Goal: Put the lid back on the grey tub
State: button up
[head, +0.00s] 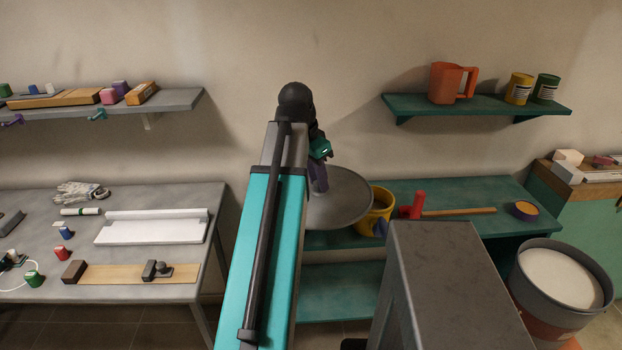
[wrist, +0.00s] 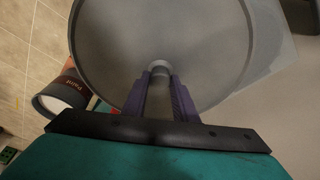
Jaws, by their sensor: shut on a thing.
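The round grey lid (head: 345,198) is in my gripper (head: 320,182), in front of the green bench. In the wrist view the purple fingers of my gripper (wrist: 160,90) are shut on the small knob at the lid's middle (wrist: 160,30). The lid's disc fills the upper part of that view. The grey tub (head: 530,292) stands at the right of the head view, open on top, with pale white contents and an orange band low down. My gripper and the lid are well to its left. A tub with a "Paint" label (wrist: 68,90) shows at the left of the wrist view.
The green bench (head: 500,193) holds a yellow mug (head: 376,212) close by the lid, a red-headed mallet (head: 440,212) and a small round tin (head: 524,209). A green shelf (head: 480,106) hangs above. A grey table (head: 215,205) with tools stands left.

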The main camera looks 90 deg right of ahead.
jog(key=w+n, duration=0.1)
jog(key=w, duration=0.8)
jog(key=w+f+n, duration=0.1)
jog(key=w, duration=0.4)
jog(key=shift+w+n+t+h, duration=0.15)
jog(key=shift+n+t+h, duration=0.15)
jog(key=w+a+f+n+t, duration=0.1)
jog(key=w+a+n, duration=0.3)
jog(key=w, duration=0.7)
jog(key=w+a+f+n, duration=0.1)
jog(key=w+a, duration=0.6)
jog(key=w, duration=0.4)
jog(key=w+a+f+n+t, duration=0.1)
jog(key=w+a+f+n, duration=0.3)
jog(key=w, duration=0.7)
jog(key=w+a+f+n+t+y, duration=0.1)
jog(key=w+a+n, duration=0.4)
jog(key=a, duration=1)
jog(key=w+a+f+n+t, duration=0.1)
jog(key=w+a+n, duration=0.4)
jog(key=a, duration=1)
jog(key=w+a+f+n+t+y, duration=0.1)
jog(key=w+a+n, duration=0.5)
jog(key=w+a, duration=0.4)
jog(key=shift+w+a+f+y, duration=0.15)
jog(key=shift+a+f+y, duration=0.15)
jog(key=shift+a, duration=2.35)
